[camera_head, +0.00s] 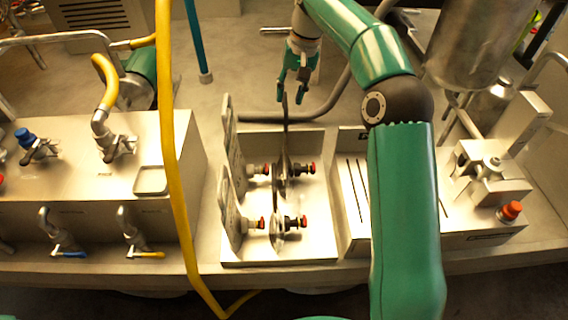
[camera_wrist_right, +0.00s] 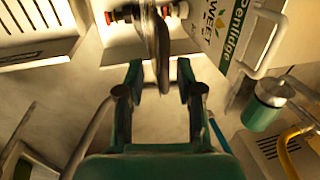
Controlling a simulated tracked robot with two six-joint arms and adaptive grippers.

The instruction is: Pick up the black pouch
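A dark thin upright sheet (camera_head: 285,112), seen nearly edge-on, stands in the open metal rack (camera_head: 315,255); it is likely the black pouch, but its face is hidden. My right gripper (camera_head: 294,88) is above its top end, pointing down. In the right wrist view, the dark edge (camera_wrist_right: 163,75) lies between the two fingers of my right gripper (camera_wrist_right: 160,72), with a gap visible on both sides. The fingers are apart. I cannot tell how deep the edge reaches between them. My left gripper is not in view.
Pale printed panels (camera_head: 231,150) stand left of the dark sheet; one shows green lettering (camera_wrist_right: 216,30) in the wrist view. Red-and-black knobs (camera_head: 303,168) stick out beside it. A yellow hose (camera_head: 170,130) hangs left of the rack. A slotted metal box (camera_head: 352,180) is to the right.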

